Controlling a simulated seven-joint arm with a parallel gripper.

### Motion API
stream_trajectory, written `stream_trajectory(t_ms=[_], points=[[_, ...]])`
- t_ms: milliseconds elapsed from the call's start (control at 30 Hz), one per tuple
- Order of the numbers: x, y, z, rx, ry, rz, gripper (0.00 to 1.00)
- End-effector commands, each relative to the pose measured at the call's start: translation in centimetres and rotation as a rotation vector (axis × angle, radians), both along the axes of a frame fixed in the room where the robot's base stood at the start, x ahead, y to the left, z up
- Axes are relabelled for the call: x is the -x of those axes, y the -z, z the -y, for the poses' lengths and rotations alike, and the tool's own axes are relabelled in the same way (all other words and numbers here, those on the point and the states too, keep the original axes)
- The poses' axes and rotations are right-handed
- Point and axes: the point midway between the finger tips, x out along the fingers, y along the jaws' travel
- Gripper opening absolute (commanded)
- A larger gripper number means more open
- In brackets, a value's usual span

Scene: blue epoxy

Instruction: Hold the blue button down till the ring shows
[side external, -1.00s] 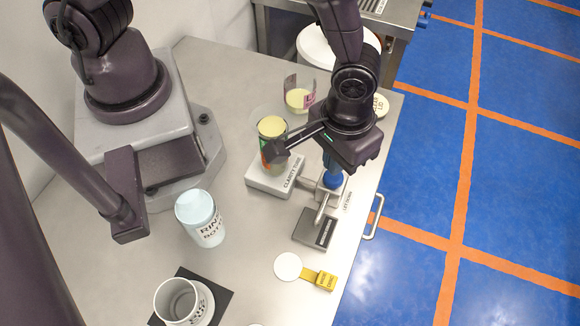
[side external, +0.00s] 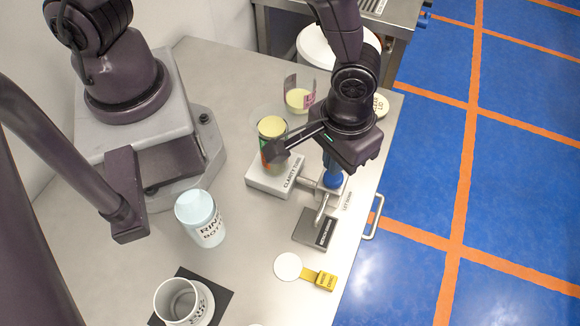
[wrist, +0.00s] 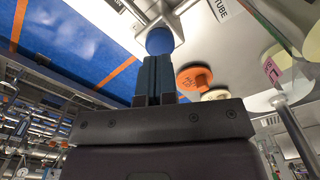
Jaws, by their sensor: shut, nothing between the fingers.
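The blue button (side external: 333,181) is a round knob beside the white tube stand (side external: 262,185), near the table's right edge. It also shows in the wrist view (wrist: 160,41). My gripper (side external: 331,164) points down over it with its fingers shut and empty. In the wrist view the shut fingertips (wrist: 158,58) meet the button's top; how far it is pressed I cannot tell. A clear tube (side external: 267,156) with a yellow top and red and green marks stands on the stand, partly hidden by my gripper. I cannot make out a ring in it.
A dark plate (side external: 317,230) lies in front of the button. A yellow tag with a white disc (side external: 288,267) is nearer the camera. A metal handle (side external: 375,217) sticks out at the table edge.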

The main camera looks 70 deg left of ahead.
Motion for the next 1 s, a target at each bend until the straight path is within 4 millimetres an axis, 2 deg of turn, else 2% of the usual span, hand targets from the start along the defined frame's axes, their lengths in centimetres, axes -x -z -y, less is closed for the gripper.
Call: stream_trajectory(t_ms=[367, 1000], points=[[0.0, 0.1, 0.0, 0.000, 0.000, 0.000, 0.00], [0.0, 1.9, 0.0, 0.000, 0.000, 0.000, 0.00]])
